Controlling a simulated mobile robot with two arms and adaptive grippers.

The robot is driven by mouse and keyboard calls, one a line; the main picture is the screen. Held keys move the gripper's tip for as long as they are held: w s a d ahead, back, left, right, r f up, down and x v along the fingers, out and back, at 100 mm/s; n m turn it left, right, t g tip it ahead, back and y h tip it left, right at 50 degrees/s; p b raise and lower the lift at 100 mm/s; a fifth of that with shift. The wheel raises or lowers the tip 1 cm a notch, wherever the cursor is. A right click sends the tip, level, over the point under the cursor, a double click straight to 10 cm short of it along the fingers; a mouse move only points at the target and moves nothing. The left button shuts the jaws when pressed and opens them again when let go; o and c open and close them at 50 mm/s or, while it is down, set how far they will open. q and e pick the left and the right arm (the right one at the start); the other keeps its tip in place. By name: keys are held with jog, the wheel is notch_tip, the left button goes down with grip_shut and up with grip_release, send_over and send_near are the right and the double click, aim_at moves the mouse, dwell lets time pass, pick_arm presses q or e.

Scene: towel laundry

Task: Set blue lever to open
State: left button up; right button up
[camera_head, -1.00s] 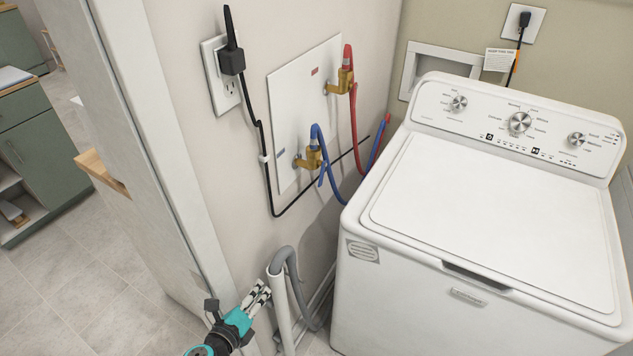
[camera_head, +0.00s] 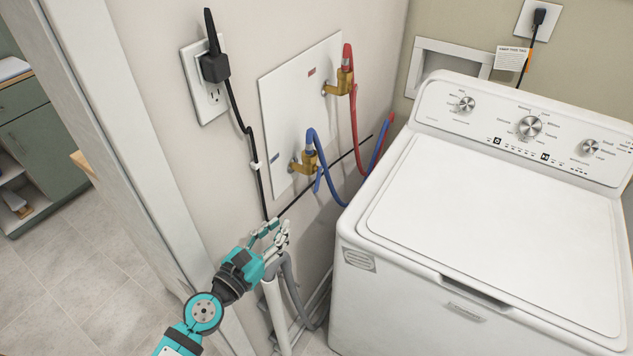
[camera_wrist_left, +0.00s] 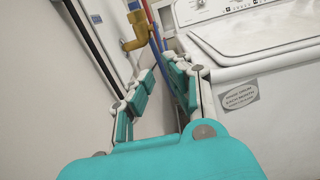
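The brass valve with blue parts (camera_head: 305,162) sits low on the white wall panel (camera_head: 290,110). A short blue piece (camera_head: 317,184), which looks like the blue lever, hangs down below the valve beside the blue hose (camera_head: 328,170). My left gripper (camera_head: 277,228) is below and to the left of the valve, apart from it. In the left wrist view its two fingers (camera_wrist_left: 158,68) stand apart with nothing between them. The brass valve (camera_wrist_left: 140,30) shows beyond the fingertips there; the lever is hard to make out. My right gripper is not in view.
A second valve with a red hose (camera_head: 352,110) is higher on the panel. The white washer (camera_head: 480,200) stands close on the right. A black cord (camera_head: 240,120) runs down the wall from the outlet (camera_head: 205,90). Grey drain pipes (camera_head: 280,300) are just below my left gripper.

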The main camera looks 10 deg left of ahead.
aim_at(316, 185)
pick_arm(q)
jog(key=p+x, duration=0.1)
jog(key=x, duration=1.4)
jog(key=shift+w+d, duration=0.1)
jog(key=shift+d, duration=0.05)
grip_shut()
